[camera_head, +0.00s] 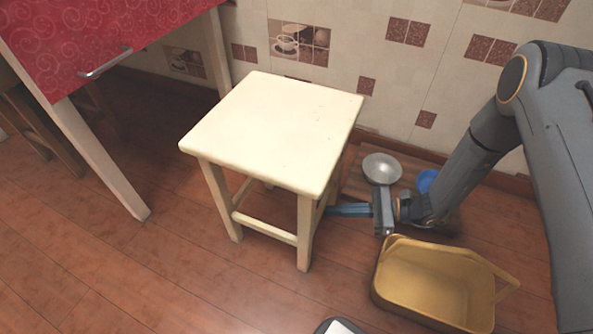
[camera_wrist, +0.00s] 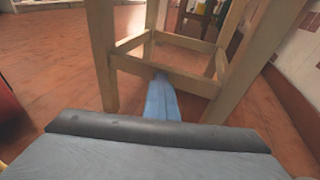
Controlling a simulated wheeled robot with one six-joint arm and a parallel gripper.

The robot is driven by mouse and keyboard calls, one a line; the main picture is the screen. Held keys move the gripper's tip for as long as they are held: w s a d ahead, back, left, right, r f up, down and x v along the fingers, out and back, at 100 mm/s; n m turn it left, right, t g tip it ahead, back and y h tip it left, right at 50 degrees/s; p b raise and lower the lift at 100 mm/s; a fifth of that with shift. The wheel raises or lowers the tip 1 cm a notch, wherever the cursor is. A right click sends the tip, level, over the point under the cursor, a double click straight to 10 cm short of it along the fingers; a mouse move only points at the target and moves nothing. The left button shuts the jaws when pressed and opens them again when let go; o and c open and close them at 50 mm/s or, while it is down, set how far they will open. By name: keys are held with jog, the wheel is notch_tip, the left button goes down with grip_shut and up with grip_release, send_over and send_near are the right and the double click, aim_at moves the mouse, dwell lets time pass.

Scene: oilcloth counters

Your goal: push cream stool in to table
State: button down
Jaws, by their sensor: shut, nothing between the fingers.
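The cream stool (camera_head: 275,130) stands upright on the floor in the middle of the head view, near the tiled wall. The table (camera_head: 100,40) with a red patterned side and a metal handle is at the upper left, with a floor gap between it and the stool. My gripper (camera_head: 335,210) is low at the stool's right side, its blue fingers shut and empty, with the tips partly hidden by a stool leg. In the wrist view the stool's legs and rails (camera_wrist: 185,80) fill the upper middle. The shut fingers (camera_wrist: 162,98) point at a lower rail; I cannot tell whether they touch it.
A yellow basket (camera_head: 435,285) sits on the floor at the lower right. A metal bowl (camera_head: 381,168) and a blue item (camera_head: 427,181) are by the wall near my arm. A brown wooden stool (camera_head: 40,125) is under the table. Floor left of the cream stool is clear.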

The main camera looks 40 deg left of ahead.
jog(key=shift+s+a+b, duration=0.75)
jog(key=shift+s+a, duration=1.3)
jog(key=shift+a, duration=6.05)
jog(key=shift+s+a+b, duration=0.7)
jog(key=shift+s+a, duration=1.35)
jog(key=shift+a, duration=6)
jog(key=shift+w+d+p, duration=0.5)
jog(key=shift+d+p, duration=0.35)
jog(key=shift+d, duration=1)
jog(key=shift+w+d+p, duration=0.55)
jog(key=shift+d+p, duration=0.3)
jog(key=shift+d, duration=0.95)
jog(key=shift+w+d+p, duration=0.5)
jog(key=shift+d+p, duration=0.35)
jog(key=shift+d, duration=1)
